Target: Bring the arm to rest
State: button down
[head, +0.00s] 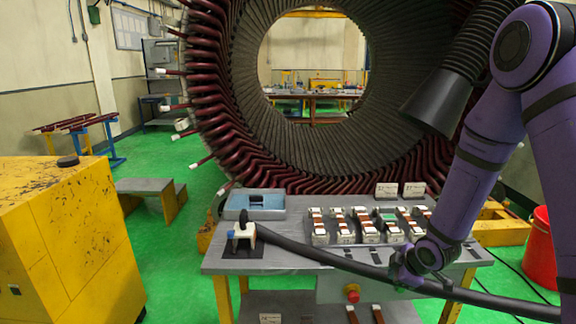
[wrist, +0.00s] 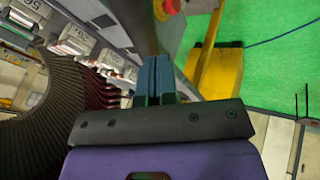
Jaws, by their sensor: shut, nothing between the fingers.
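My purple arm (head: 480,160) reaches down from the upper right in the head view. My gripper (head: 402,274) is low over the front right part of the grey workbench (head: 285,258), at the thick black hose. In the wrist view the two blue-grey fingers (wrist: 154,78) are together, with nothing seen between them. The hose (wrist: 145,25) shows just beyond the fingertips; whether they touch it I cannot tell.
The large stator (head: 225,110) with dark red coils stands behind the bench. Several white-ended parts (head: 345,230) lie in rows on the bench, beside a blue tray (head: 255,203). A red bucket (head: 540,250) stands right.

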jog(key=s+d+r+m+h, duration=0.2)
jog(key=s+r+m, duration=0.2)
jog(key=r, duration=0.8)
jog(key=s+d+r+m+h, duration=0.1)
jog(key=s+r+m, duration=0.35)
jog(key=r, duration=0.65)
jog(key=s+r+m, duration=0.2)
jog(key=s+r, duration=0.2)
jog(key=s, duration=0.3)
jog(key=s+a+r+m, duration=0.1)
jog(key=s+r+m, duration=0.1)
jog(key=s, duration=0.5)
jog(key=s+a+r+m, duration=0.1)
jog(key=s+r+m, duration=0.1)
jog(key=s+r, duration=0.3)
jog(key=shift+s+a+r+g+y, duration=0.2)
jog(key=shift+s+r+g+y, duration=0.15)
jog(key=shift+s, duration=0.55)
